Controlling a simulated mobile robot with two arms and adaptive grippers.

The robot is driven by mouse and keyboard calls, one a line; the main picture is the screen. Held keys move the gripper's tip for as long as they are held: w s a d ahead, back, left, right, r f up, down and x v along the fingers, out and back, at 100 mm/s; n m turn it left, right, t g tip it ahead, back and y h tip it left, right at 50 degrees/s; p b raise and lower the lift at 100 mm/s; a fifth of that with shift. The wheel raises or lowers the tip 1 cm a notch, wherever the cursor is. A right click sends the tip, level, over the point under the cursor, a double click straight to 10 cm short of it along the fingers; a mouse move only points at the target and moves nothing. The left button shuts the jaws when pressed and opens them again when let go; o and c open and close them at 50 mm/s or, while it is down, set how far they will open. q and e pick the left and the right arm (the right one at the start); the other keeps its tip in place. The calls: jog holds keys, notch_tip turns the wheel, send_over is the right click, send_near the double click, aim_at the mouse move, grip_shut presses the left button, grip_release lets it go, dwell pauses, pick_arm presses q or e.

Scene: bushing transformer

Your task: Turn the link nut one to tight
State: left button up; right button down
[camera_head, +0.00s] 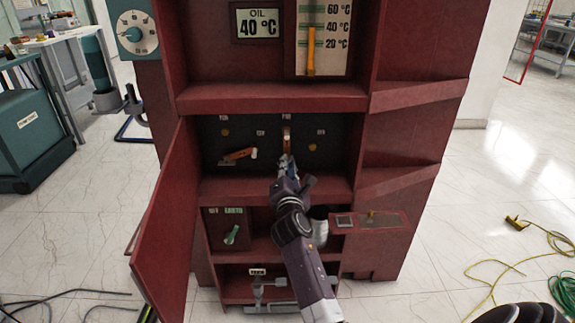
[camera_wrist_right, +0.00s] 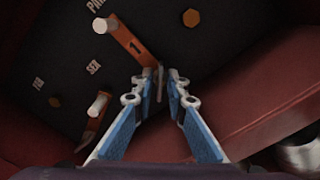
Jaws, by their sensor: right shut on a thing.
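The orange link bar marked 1 (camera_wrist_right: 133,44) lies on the dark panel (camera_wrist_right: 205,60), with a pale peg at its upper end. In the head view this link (camera_head: 287,136) stands roughly upright at the panel's middle. My right gripper (camera_head: 285,160) reaches its lower end. In the right wrist view the right gripper's (camera_wrist_right: 158,77) fingertips are closed around a small grey piece at that end, seemingly link nut one (camera_wrist_right: 160,83); the fingers partly hide it. My left gripper is not in view.
A second orange link (camera_head: 238,155) lies slanted at the panel's left. The open red door (camera_head: 165,220) stands on the left. A red shelf (camera_head: 270,98) is above the panel, another ledge below. A green-handled switch (camera_head: 231,235) sits lower left. Yellow cables (camera_head: 490,280) lie on the floor.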

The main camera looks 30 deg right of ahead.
jog(key=m, duration=0.3)
jog(key=shift+f, duration=0.15)
jog(key=shift+m, duration=2)
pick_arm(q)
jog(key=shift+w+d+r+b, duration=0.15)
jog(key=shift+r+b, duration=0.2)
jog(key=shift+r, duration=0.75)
pick_arm(e)
jog(key=shift+m, duration=1.2)
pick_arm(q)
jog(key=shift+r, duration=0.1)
pick_arm(e)
jog(key=c, duration=2.3)
grip_release()
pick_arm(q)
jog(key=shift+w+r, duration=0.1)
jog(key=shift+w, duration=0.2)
pick_arm(e)
jog(key=shift+o, duration=0.7)
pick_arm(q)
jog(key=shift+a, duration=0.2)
pick_arm(e)
jog(key=shift+s, duration=0.1)
